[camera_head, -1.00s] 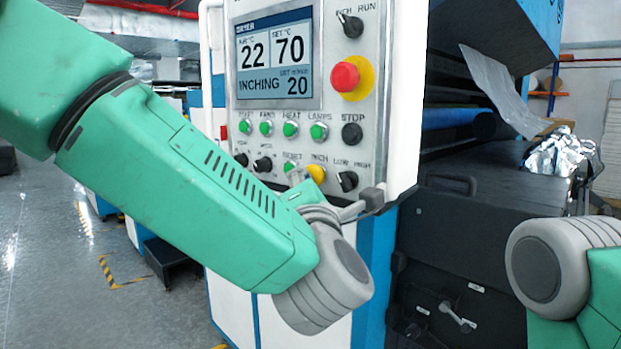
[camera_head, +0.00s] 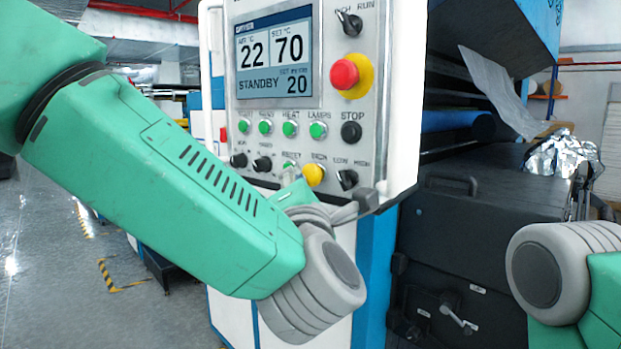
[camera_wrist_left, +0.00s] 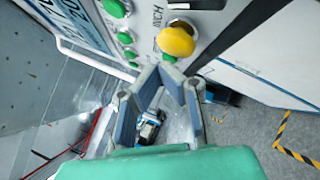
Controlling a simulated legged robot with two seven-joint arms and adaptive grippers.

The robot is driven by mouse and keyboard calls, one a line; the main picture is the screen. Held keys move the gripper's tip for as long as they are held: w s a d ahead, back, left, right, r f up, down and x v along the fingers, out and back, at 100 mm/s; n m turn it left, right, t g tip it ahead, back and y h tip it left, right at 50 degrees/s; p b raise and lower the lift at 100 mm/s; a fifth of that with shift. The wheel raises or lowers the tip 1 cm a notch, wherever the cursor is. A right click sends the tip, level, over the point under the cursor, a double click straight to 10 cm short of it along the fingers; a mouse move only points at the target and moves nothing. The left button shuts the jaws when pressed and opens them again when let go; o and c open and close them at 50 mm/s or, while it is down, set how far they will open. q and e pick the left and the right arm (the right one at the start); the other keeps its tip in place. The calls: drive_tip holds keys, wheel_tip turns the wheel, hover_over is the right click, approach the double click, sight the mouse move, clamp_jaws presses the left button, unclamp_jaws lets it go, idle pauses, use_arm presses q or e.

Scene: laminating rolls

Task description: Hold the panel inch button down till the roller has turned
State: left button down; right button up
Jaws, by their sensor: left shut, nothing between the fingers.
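The control panel (camera_head: 389,100) stands ahead with its screen (camera_head: 274,58) reading STANDBY. The yellow inch button (camera_head: 313,175) is in its lower row, and it shows large in the left wrist view (camera_wrist_left: 176,40). My left gripper (camera_head: 291,176) is shut and empty, close in front of the panel and partly hidden by my wrist. In the left wrist view its fingertips (camera_wrist_left: 164,72) lie just short of the yellow button, seemingly apart from it. Of my right arm, the grey wrist shows at the right edge; its jaws cannot be made out clearly.
A red stop button (camera_head: 345,74) on a yellow disc and a black STOP button (camera_head: 351,131) are higher on the panel. Green buttons (camera_head: 289,129) and black knobs are close by. A blue roller (camera_head: 455,121) and crumpled foil (camera_head: 563,157) are at right.

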use_arm(q)
drive_tip(key=shift+s+a+b, duration=0.5)
drive_tip(key=shift+s+a, duration=0.3)
drive_tip(key=shift+s, duration=0.2)
drive_tip(key=shift+s+a+b, duration=0.5)
drive_tip(key=shift+s+a, duration=0.25)
drive_tip(key=shift+s, duration=0.25)
drive_tip(key=shift+f, duration=0.1)
